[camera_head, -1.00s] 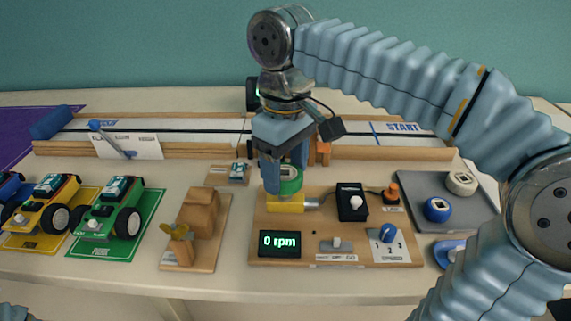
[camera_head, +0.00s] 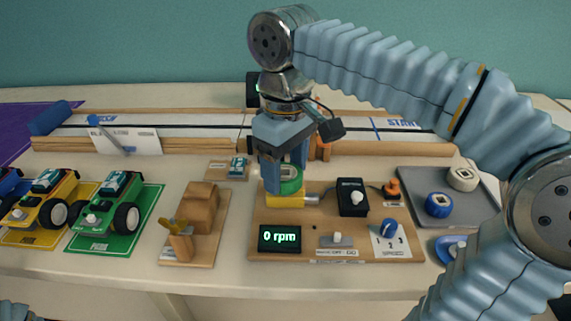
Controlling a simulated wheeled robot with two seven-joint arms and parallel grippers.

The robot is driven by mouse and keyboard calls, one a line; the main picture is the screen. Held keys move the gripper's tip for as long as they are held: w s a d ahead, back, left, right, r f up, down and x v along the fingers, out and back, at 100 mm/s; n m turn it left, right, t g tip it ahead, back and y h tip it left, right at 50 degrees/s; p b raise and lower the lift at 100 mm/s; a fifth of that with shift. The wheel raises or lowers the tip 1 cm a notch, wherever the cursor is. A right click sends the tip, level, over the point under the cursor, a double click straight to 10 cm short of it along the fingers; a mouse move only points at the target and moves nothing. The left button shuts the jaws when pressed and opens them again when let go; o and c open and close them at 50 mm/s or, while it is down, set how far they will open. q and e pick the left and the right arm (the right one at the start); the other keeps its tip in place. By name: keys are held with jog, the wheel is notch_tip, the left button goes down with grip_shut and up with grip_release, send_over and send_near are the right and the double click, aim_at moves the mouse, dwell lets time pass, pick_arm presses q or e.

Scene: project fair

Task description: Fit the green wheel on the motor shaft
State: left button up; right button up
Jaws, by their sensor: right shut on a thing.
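The green wheel (camera_head: 290,186) is between the fingers of my right gripper (camera_head: 286,184), which points down and is shut on it. The wheel is directly over the yellow motor (camera_head: 284,200) on the wooden test board (camera_head: 345,225). The fingers and wheel hide the motor shaft, so I cannot tell whether the wheel is around it or just above it. The board's display (camera_head: 280,238) reads 0 rpm. Only a small piece of my left arm shows at the bottom left corner; its gripper is out of view.
A grey tray (camera_head: 410,185) at the right holds a blue wheel (camera_head: 438,204) and a white wheel (camera_head: 462,178). The board carries a black box (camera_head: 352,198) and a blue speed knob (camera_head: 388,229). A wooden clamp (camera_head: 192,220) and toy cars, including a green one (camera_head: 108,205), stand left. A track runs behind.

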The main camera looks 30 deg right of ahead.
jog(key=shift+f+b, duration=0.3)
jog(key=shift+f, duration=0.3)
dwell(0.4)
jog(key=shift+f, duration=0.1)
dwell(0.7)
jog(key=o, duration=1.2)
jog(key=shift+o, duration=0.2)
jog(key=shift+r+p, duration=2.35)
jog(key=shift+r, duration=1.6)
